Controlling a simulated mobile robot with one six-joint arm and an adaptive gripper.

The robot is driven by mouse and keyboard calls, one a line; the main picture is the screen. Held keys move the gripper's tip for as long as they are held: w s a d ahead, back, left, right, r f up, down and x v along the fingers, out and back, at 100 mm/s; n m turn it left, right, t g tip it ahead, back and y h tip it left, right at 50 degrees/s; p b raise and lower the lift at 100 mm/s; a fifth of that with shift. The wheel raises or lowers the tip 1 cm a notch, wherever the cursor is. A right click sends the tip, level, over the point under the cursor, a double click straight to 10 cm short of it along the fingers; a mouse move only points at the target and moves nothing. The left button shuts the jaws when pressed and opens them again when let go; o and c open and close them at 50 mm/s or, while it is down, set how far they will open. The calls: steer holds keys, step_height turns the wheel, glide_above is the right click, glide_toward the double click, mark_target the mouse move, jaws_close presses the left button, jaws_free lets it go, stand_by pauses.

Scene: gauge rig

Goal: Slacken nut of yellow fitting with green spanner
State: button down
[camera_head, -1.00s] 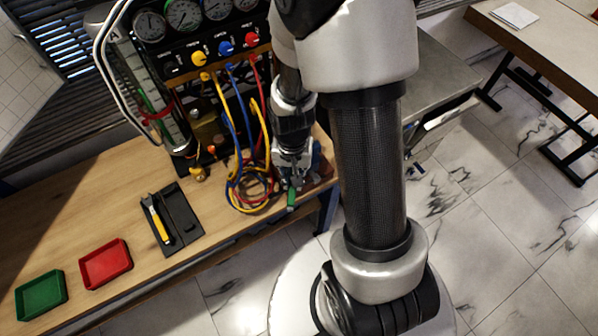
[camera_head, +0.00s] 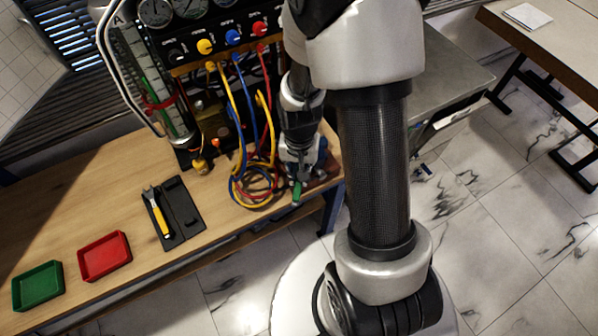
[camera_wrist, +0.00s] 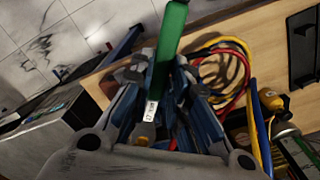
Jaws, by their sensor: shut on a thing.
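My gripper (camera_head: 297,173) is shut on the green spanner, low at the right end of the bench. The spanner's green handle (camera_head: 297,191) shows just below the jaws. In the wrist view the handle (camera_wrist: 171,42) runs up from between the fingers (camera_wrist: 160,72), with a white label near its lower end; its working head is not clear. A yellow hose's upper end fitting (camera_head: 210,66) sits under the yellow knob on the gauge panel, up and left of my gripper. Its nut is too small to make out. The spanner is apart from this fitting.
Looped yellow, blue and red hoses (camera_head: 254,188) lie just left of my gripper. A black holder (camera_head: 182,207) with a yellow-handled tool, a red tray (camera_head: 104,256) and a green tray (camera_head: 37,286) lie farther left. The gauge panel (camera_head: 178,50) stands behind.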

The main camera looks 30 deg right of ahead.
steer(key=shift+w+d, duration=0.1)
steer(key=shift+w, duration=0.05)
stand_by(0.5)
steer(key=shift+w+d, duration=0.55)
steer(key=shift+w, duration=0.25)
steer(key=shift+w+d, duration=0.6)
steer(key=shift+w, duration=0.25)
stand_by(1.3)
steer(key=c, duration=2)
jaws_free()
jaws_close()
